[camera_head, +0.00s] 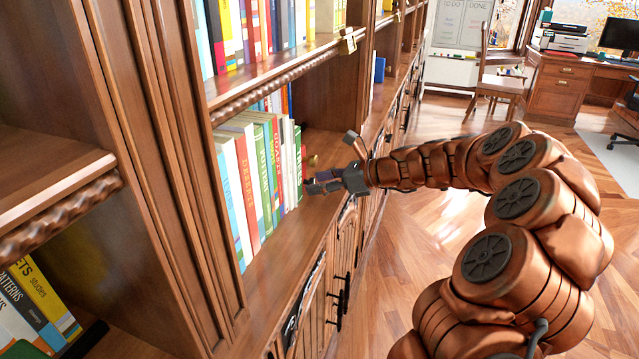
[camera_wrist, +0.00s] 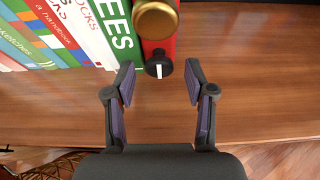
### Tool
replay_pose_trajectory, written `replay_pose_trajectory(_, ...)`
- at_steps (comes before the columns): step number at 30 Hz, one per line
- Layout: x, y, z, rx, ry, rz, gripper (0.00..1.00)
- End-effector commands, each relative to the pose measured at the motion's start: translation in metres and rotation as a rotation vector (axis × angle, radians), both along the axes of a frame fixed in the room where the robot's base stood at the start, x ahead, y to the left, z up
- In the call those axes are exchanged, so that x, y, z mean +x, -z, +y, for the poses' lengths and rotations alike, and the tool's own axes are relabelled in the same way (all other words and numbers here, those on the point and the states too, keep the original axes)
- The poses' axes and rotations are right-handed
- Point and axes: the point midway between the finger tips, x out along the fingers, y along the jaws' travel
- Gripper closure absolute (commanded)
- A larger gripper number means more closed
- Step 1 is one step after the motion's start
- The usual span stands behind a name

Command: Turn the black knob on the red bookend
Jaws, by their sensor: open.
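The red bookend (camera_wrist: 171,48) stands at the end of the row of books in the wrist view. Its black knob (camera_wrist: 158,66), with a white mark pointing down in the picture, is on its near side below a round brass knob (camera_wrist: 156,18). My gripper (camera_wrist: 160,83) is open and empty, its fingertips to the left and right of the black knob and apart from it. In the head view my gripper (camera_head: 318,186) reaches over the shelf beside the books. The black knob cannot be made out there, and the bookend is mostly hidden.
Upright books (camera_head: 262,175) fill the shelf left of the bookend; a green one (camera_wrist: 112,30) stands close to the left finger. A bare wooden shelf (camera_wrist: 60,115) lies under my gripper. Another shelf (camera_head: 280,68) runs above. Open floor (camera_head: 440,235) lies to the right.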

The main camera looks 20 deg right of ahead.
Motion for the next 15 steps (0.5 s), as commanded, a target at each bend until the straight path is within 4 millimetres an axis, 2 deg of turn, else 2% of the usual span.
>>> replay_pose_trajectory(8,0.0015,0.0006,0.0029,0.0,-0.002,0.0,0.45)
replay_pose_trajectory(15,0.0013,0.0007,0.0027,0.0,-0.002,0.0,0.68)
